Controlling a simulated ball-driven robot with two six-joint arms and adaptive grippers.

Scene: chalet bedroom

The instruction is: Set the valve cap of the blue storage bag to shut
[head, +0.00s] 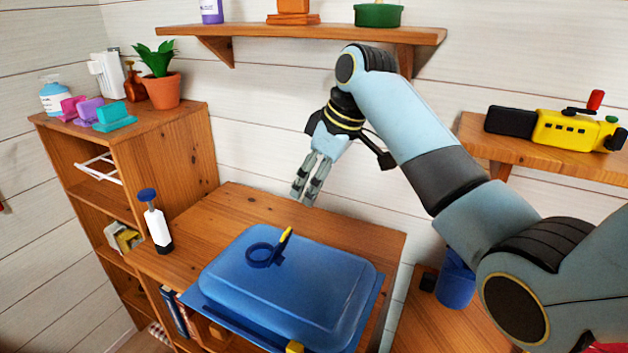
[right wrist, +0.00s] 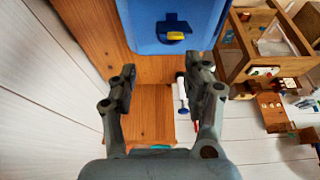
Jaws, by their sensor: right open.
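The blue storage bag (head: 318,277) lies flat and puffed on top of the wooden cabinet. On its top is a dark blue round valve (head: 262,257) with a yellow-tipped piece (head: 286,235) at its right, pointing up and away from the ring. The valve also shows in the right wrist view (right wrist: 173,25). Whether the cap sits over the opening is hard to tell. My right gripper (head: 304,196) is open and empty, above the back of the cabinet, behind the bag and apart from it. In the right wrist view its fingers (right wrist: 163,85) are spread. My left gripper is not in view.
A white bottle with a blue top (head: 157,222) stands left of the bag. A taller shelf (head: 165,140) with a potted plant (head: 162,80) rises at the left. A wall shelf (head: 320,36) is above; a yellow toy (head: 566,128) sits on the right shelf. The cabinet's back is clear.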

